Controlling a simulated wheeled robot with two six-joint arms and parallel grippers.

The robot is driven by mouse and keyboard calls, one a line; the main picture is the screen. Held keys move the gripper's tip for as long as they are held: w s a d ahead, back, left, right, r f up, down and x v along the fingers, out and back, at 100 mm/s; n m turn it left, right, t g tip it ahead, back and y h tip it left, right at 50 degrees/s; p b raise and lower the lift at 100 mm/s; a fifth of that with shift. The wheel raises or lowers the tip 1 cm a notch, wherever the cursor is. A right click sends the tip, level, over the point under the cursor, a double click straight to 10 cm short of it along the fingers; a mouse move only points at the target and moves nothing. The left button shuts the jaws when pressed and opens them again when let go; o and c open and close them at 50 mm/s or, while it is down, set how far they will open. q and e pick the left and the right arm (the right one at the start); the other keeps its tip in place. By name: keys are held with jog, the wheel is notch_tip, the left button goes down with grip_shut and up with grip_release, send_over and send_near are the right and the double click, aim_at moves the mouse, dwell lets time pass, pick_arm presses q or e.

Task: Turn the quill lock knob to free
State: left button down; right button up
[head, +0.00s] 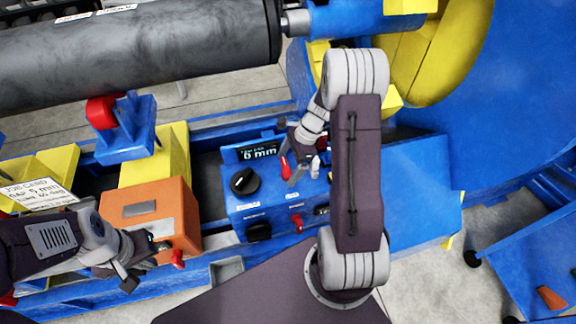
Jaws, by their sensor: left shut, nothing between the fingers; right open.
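A blue control box (232,208) stands in the middle of the head view with a small display reading "6 mm". It carries a large black knob (244,181) and a lower black knob (258,231). Its small labels are too blurred to read, so I cannot tell which control is the quill lock knob. My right gripper (303,170) is open over the box's upper right part, right of the large black knob. It hides some controls there. My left gripper (156,246) is shut and empty, at the front of the orange box (140,205).
A big grey roll (140,50) lies across the top left, its end on a steel pin (296,23). A job card (38,194) stands at left.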

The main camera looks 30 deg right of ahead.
jog(key=c, duration=1.4)
jog(key=shift+w+r+n+g+p, duration=0.15)
jog(key=shift+n+g+p, duration=0.1)
jog(key=shift+n+p, duration=0.45)
jog(key=shift+s+r+n+g+p, duration=0.15)
jog(key=shift+n+g+p, duration=0.1)
jog(key=shift+n+p, duration=0.4)
jog(key=shift+w+n+g+p, duration=0.2)
jog(key=shift+n+g+p, duration=0.3)
jog(key=shift+n+p, duration=0.75)
jog(key=n+g+p, duration=0.1)
jog(key=n, duration=0.1)
jog(key=shift+f+n, duration=0.1)
jog(key=shift+n, duration=0.2)
jog(key=n+p, duration=0.1)
jog(key=n, duration=0.1)
jog(key=shift+w+n+g+h+p, duration=0.15)
jog(key=shift+n+g+h+p, duration=0.15)
jog(key=shift+n+g+h, duration=0.1)
jog(key=n+h, duration=0.1)
jog(key=n, duration=0.2)
jog(key=shift+w+a+n+g+p, duration=0.1)
jog(key=shift+a+n+g+p, duration=0.05)
jog(key=shift+n+g+p, duration=0.2)
jog(key=shift+f+n+g+h+p, duration=0.1)
jog(key=shift+n+g+h+p, duration=0.45)
jog(key=shift+n, duration=1.5)
